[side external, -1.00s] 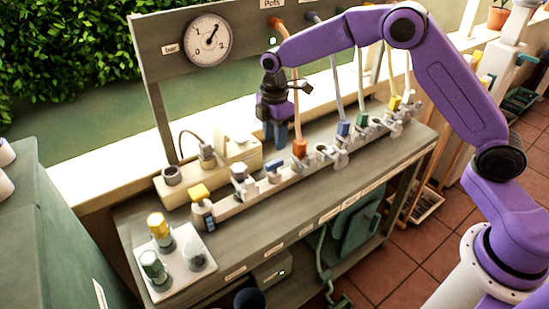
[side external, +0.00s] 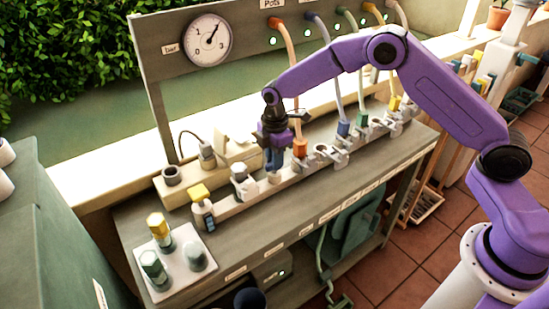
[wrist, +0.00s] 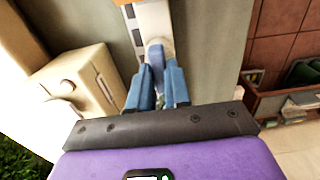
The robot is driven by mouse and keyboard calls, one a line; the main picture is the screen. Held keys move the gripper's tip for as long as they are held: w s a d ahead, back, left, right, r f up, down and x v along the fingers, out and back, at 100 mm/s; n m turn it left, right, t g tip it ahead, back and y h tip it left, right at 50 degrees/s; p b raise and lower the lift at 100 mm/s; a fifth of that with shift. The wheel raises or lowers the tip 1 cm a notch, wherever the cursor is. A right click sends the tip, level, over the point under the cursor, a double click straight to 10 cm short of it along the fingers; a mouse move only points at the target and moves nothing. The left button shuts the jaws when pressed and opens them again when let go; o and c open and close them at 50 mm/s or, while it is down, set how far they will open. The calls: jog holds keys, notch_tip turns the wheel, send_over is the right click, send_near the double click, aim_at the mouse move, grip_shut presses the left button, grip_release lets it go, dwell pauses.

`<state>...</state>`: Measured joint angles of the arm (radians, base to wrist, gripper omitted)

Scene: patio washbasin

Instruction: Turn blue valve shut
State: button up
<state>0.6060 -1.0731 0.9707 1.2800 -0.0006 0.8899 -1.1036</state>
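The blue valve (wrist: 156,56) is on the pale manifold rail, with its blue handle showing between my fingertips in the wrist view. In the side view its handle is hidden by my gripper; only its pale base (side external: 274,178) shows below. My gripper (side external: 273,165) points down over the valve, and its two blue fingers stand on either side of the handle. The fingers are parted, as the wrist view of my gripper (wrist: 158,68) shows. Whether they touch the handle is hard to tell.
An orange hose connector (side external: 300,147) stands close to the right of my gripper. A yellow-topped fitting (side external: 200,193) and a grey knob (side external: 243,183) are to the left. A cream box (side external: 237,150) lies behind. A pressure gauge (side external: 208,41) is on the back panel.

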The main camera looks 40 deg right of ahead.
grip_shut()
jog(key=m, duration=0.3)
jog(key=shift+m, duration=0.4)
jog(key=m, duration=0.5)
jog(key=shift+m, duration=0.3)
jog(key=m, duration=0.4)
jog(key=shift+m, duration=2.3)
jog(key=o, duration=0.7)
grip_release()
